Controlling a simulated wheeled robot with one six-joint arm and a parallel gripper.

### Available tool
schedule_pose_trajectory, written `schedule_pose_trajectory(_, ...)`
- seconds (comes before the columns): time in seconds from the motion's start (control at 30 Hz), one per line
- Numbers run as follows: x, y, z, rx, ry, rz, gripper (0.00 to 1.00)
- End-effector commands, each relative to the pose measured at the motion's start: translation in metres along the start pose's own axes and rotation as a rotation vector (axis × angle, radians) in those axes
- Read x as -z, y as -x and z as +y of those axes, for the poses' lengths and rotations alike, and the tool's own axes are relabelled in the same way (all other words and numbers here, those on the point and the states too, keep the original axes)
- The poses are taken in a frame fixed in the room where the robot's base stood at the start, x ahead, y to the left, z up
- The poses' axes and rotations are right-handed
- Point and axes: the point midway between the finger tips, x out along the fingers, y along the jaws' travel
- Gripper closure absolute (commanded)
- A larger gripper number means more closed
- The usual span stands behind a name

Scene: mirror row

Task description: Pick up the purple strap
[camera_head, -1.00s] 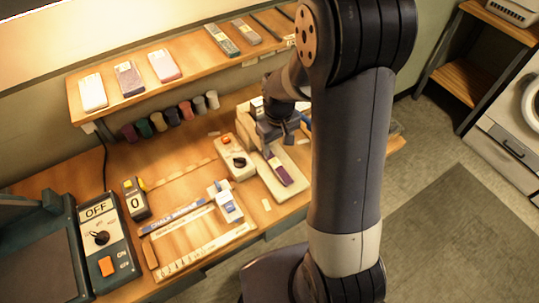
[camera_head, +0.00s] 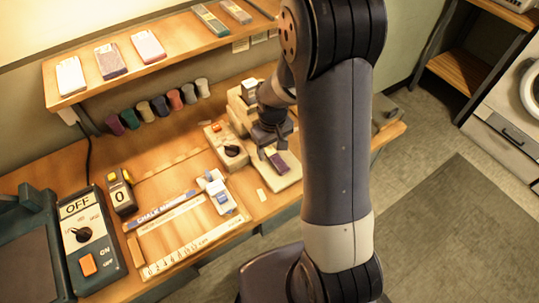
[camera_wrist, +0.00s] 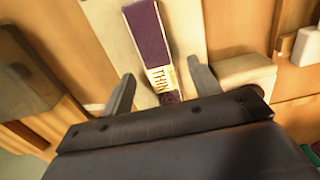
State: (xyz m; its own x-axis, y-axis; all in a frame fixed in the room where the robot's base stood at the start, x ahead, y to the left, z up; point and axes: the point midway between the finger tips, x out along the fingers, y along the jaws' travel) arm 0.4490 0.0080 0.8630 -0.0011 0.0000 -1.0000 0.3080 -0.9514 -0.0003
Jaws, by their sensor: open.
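The purple strap (camera_head: 278,162) lies flat on a pale board (camera_head: 291,177) at the right part of the workbench. In the wrist view the purple strap (camera_wrist: 148,38) shows a white label with the letters "THIN" and runs between my fingers, its near end hidden by the gripper body. My gripper (camera_head: 268,150) is just above and beside the strap in the head view. In the wrist view my gripper (camera_wrist: 160,88) is open, one finger on each side of the strap, with gaps on both sides.
A switch box with a black knob (camera_head: 232,150) stands left of the board. A blue-and-white device (camera_head: 218,193) is further left.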

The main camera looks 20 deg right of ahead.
Motion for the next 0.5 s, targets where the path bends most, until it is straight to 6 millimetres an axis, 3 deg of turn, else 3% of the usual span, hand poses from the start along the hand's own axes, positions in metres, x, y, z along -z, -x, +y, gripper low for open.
schedule_pose_trajectory(0.07,0.0000,-0.0110,-0.0001,0.000,0.000,0.000,0.42)
schedule_pose_trajectory(0.33,0.0001,-0.0105,-0.0001,0.000,0.000,0.001,0.42)
schedule_pose_trajectory(0.5,0.0000,-0.0104,-0.0001,0.000,0.000,0.001,0.56)
